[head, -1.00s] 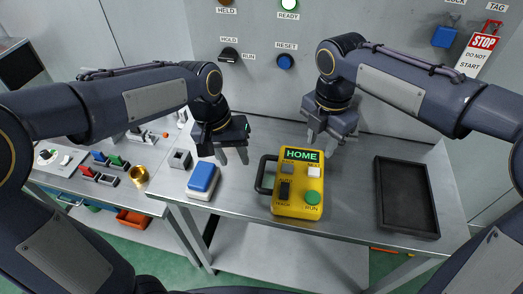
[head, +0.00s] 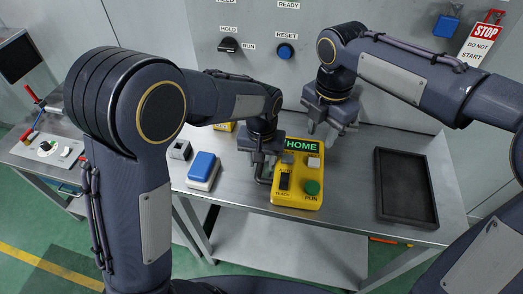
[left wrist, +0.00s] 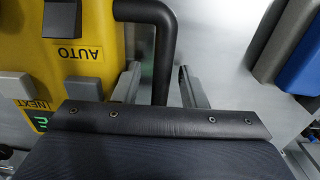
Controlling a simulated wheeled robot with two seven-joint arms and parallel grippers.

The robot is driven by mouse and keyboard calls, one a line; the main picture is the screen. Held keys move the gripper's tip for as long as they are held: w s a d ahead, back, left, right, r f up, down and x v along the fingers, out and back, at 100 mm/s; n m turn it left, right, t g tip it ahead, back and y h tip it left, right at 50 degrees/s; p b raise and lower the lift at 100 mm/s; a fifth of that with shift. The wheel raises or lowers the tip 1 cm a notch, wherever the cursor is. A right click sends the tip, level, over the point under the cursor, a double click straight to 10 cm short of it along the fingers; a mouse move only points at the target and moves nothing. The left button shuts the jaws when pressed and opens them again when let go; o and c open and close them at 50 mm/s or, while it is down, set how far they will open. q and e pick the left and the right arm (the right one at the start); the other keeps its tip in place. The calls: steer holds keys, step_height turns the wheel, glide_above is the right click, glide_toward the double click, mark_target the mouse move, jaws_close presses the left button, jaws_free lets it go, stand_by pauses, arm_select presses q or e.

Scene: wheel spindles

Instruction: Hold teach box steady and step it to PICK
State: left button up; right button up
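The yellow teach box (head: 298,185) lies on the metal table, its screen (head: 301,145) reading HOME. It has a grey button (head: 288,158), a white button (head: 314,162), a green RUN button (head: 312,187) and a black AUTO/TEACH switch (head: 284,181). My left gripper (head: 262,171) is at the box's left side, partly covering it. In the left wrist view, my left gripper's fingers (left wrist: 160,82) are open, one on each side of the black handle (left wrist: 162,45), with gaps visible. My right gripper (head: 322,130) is open and empty above the box's back right corner.
A blue-topped block (head: 202,168) and a small grey block (head: 180,150) stand left of the box. A black tray (head: 405,190) lies at the right. The wall panel (head: 262,85) behind carries a HOLD/RUN knob (head: 229,45) and a blue RESET button (head: 285,52).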

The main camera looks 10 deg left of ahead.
arm_select(q)
steer(key=shift+f, duration=0.3)
jaws_close()
stand_by(2.3)
